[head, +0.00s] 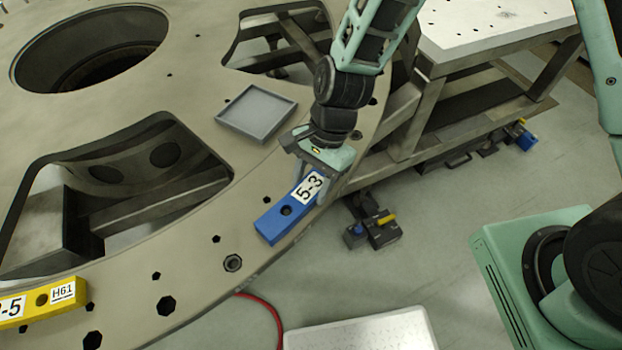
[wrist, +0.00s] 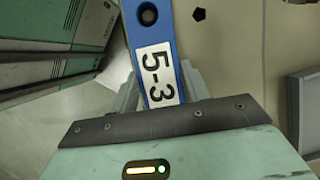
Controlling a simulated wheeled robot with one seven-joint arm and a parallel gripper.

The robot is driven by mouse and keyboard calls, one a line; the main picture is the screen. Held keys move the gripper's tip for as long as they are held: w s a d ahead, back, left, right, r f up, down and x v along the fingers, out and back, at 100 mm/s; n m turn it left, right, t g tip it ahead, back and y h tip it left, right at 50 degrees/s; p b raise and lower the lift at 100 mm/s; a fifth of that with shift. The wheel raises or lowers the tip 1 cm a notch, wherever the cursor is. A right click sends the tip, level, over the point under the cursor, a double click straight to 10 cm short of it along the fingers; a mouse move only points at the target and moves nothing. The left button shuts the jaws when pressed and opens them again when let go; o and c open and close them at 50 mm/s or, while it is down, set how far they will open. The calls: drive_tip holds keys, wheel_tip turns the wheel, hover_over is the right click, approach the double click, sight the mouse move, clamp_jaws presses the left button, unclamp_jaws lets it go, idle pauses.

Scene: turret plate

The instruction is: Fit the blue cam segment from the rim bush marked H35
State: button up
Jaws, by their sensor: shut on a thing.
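The blue cam segment (head: 272,228) is a long bar with a white label "5-3" and a dark hole near its free end. It lies along or just above the rim of the turret plate (head: 190,248); I cannot tell whether it touches. My gripper (head: 318,178) is shut on its labelled end. In the wrist view the blue segment (wrist: 151,38) runs up from between the fingers of my gripper (wrist: 160,88). A rim bush (head: 233,263) sits in the plate just below and left of the segment. No H35 mark is readable.
A yellow segment (head: 44,302) marked "H61" lies on the rim at the lower left. A grey square tray (head: 256,112) stands on the plate behind my gripper. The plate has large openings (head: 120,190). A red cable (head: 262,308) and a white surface (head: 360,332) lie beyond its edge.

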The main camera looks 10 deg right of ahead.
idle(0.4)
drive_tip(key=o, duration=1.3)
drive_tip(key=v, duration=1.7)
drive_tip(key=shift+r+b, duration=0.2)
drive_tip(key=shift+b, duration=0.25)
drive_tip(key=s+d+r+n+t+h, duration=0.1)
drive_tip(key=s+n, duration=0.6)
drive_tip(key=n, duration=0.1)
drive_tip(key=s+d+r+n+t+h, duration=0.1)
drive_tip(key=s+d+r+n+t, duration=0.1)
drive_tip(key=s+n, duration=0.6)
drive_tip(key=shift+s+n+h, duration=0.2)
drive_tip(key=shift+n+h, duration=0.2)
drive_tip(key=shift+n, duration=0.2)
